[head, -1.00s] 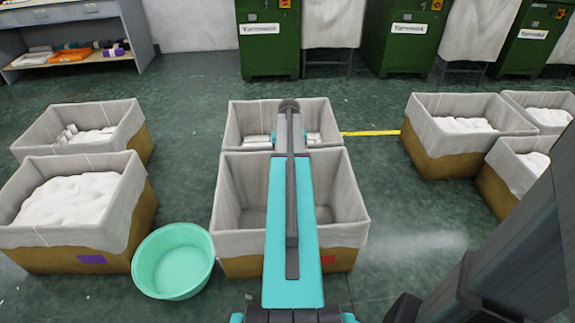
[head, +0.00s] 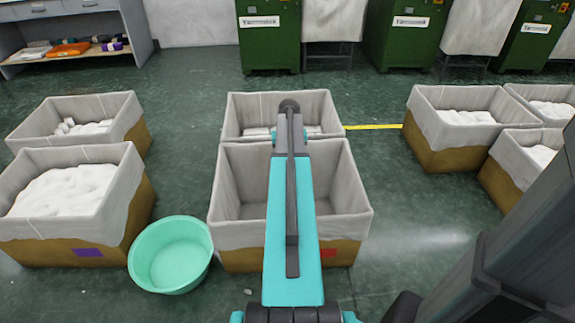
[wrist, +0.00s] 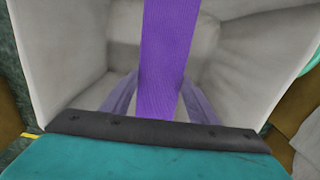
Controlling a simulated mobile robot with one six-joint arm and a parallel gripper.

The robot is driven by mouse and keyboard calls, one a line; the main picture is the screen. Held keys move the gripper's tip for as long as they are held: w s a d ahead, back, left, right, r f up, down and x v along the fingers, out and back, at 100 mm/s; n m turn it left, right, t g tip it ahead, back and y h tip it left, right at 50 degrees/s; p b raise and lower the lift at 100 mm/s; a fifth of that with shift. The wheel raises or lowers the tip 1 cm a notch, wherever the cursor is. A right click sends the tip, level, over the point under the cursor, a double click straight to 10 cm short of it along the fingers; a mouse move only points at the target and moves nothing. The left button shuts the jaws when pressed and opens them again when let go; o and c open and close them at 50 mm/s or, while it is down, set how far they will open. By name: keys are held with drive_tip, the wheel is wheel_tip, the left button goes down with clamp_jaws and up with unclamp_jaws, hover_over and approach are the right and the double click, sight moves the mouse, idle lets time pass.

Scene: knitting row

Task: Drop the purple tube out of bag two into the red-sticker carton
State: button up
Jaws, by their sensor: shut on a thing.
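The purple tube (wrist: 163,60) runs up the middle of the wrist view, held in my gripper (wrist: 160,90). My gripper is shut on it; paler purple shapes flank it. Below it is the grey-lined inside of a carton, and I see nothing lying there. In the head view the red-sticker carton (head: 352,190) stands front centre, its red sticker (head: 328,254) low on its front and partly behind my arm. My gripper and the tube are hidden in the head view. I cannot tell which bag is bag two.
A green basin (head: 170,254) stands left of the red-sticker carton. A purple-sticker carton (head: 125,200) with white contents is further left. Another lined carton (head: 325,105) stands behind. More cartons (head: 420,105) are at the right. A shelf (head: 135,55) with goods is at back left.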

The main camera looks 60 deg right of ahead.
drive_tip(key=o, duration=1.1)
drive_tip(key=shift+r, duration=0.2)
wheel_tip(320, 180, up, 14)
drive_tip(key=p, duration=0.2)
drive_tip(key=shift+f, duration=0.25)
drive_tip(key=shift+p, duration=0.3)
